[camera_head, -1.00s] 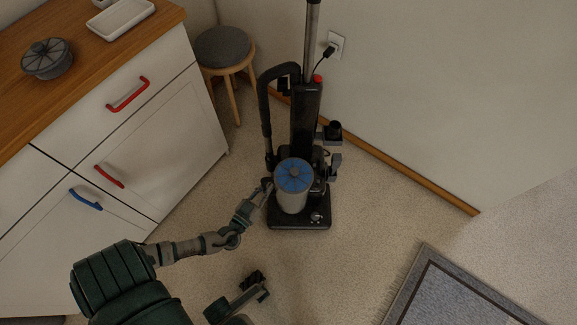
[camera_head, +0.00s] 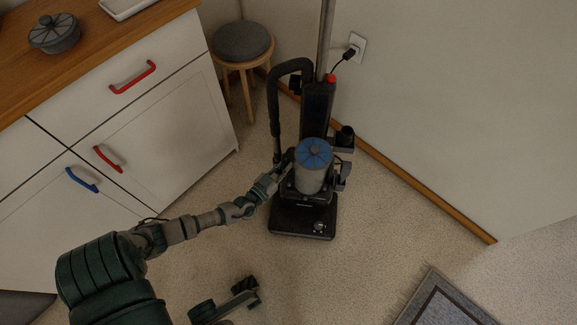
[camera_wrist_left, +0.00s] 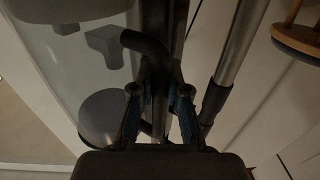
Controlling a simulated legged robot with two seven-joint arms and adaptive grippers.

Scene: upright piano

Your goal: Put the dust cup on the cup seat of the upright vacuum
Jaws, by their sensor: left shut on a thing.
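The dust cup (camera_head: 312,180), a pale see-through cylinder with a blue lid, is upright in front of the body of the black upright vacuum (camera_head: 318,104). My left gripper (camera_head: 284,164) is at the cup's left side, shut on its dark handle. In the left wrist view the fingers (camera_wrist_left: 158,110) close around the handle, with the cup's clear wall (camera_wrist_left: 60,50) to the left. The cup hides the cup seat; I cannot tell whether they touch. A part of mine that seems to be the right gripper (camera_head: 246,290) is low in the head view, its jaws unclear.
The vacuum's hose (camera_head: 273,105) arches on its left. A round stool (camera_head: 242,42) and a white cabinet (camera_head: 165,125) stand to the left. A wall runs behind and right. A grey rug (camera_head: 445,303) lies front right; the carpet between is clear.

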